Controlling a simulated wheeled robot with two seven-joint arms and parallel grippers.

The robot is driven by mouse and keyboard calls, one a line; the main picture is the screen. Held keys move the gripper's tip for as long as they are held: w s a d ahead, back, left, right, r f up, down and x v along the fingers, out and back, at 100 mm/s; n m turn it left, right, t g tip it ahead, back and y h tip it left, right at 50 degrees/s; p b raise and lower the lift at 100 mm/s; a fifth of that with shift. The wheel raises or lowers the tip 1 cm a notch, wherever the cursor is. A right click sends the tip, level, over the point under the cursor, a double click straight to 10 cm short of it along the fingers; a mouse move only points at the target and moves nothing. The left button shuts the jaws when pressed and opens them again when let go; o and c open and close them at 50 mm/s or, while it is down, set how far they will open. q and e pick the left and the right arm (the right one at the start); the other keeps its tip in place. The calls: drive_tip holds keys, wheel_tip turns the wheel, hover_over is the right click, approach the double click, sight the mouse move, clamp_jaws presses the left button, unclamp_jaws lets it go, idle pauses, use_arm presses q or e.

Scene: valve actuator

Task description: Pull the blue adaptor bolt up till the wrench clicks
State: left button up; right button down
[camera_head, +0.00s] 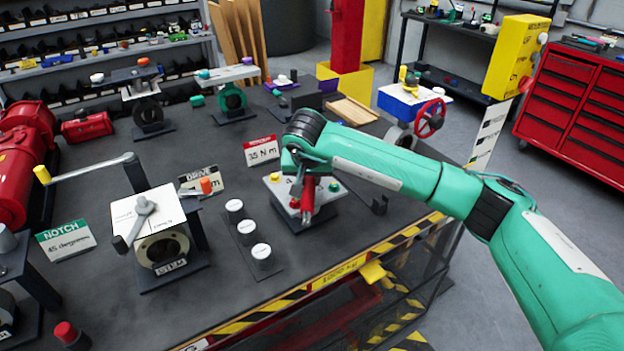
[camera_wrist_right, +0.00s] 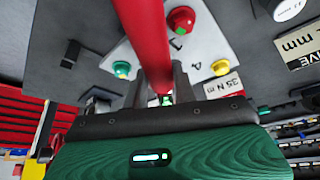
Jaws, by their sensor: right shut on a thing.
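My right gripper (camera_head: 308,188) is at the small white panel (camera_head: 330,197) near the table's front edge, pointing down. In the right wrist view its fingers (camera_wrist_right: 162,92) are shut on a red bar (camera_wrist_right: 147,35), which also shows below the gripper in the head view (camera_head: 307,200). The panel (camera_wrist_right: 200,48) behind the bar carries a red knob (camera_wrist_right: 181,19), a green knob (camera_wrist_right: 122,69) and a yellow knob (camera_wrist_right: 219,67). I cannot make out a blue adaptor bolt at the gripper; the hand and bar hide part of the panel. My left gripper is not in view.
Three white-topped cylinders (camera_head: 247,227) stand left of the panel. A "35 N m" sign (camera_head: 262,150) stands behind it. A white valve block (camera_head: 150,215) with a lever is further left. A blue-sided unit with a red handwheel (camera_head: 431,118) stands beyond my right arm.

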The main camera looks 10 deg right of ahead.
drive_tip(key=shift+w+a+r+m, duration=0.1)
drive_tip(key=shift+w+a+m, duration=0.1)
drive_tip(key=shift+a+m, duration=0.45)
drive_tip(key=shift+a, duration=0.1)
drive_tip(key=shift+w+a+m+h+b, duration=0.2)
drive_tip(key=shift+a+m+h+b, duration=0.2)
drive_tip(key=shift+m+b, duration=0.05)
drive_tip(key=shift+w+a+m+g, duration=0.3)
drive_tip(key=shift+a+m, duration=0.3)
drive_tip(key=shift+a, duration=0.05)
drive_tip(key=shift+w+a+h+b, duration=0.1)
drive_tip(key=shift+h+b, duration=0.2)
drive_tip(key=shift+w+a+m, duration=0.4)
drive_tip(key=shift+a+m, duration=0.2)
drive_tip(key=shift+m, duration=0.2)
drive_tip(key=shift+w+a+m+g+h+b, duration=0.25)
drive_tip(key=shift+a+m+g+h+b, duration=0.05)
drive_tip(key=shift+b, duration=0.05)
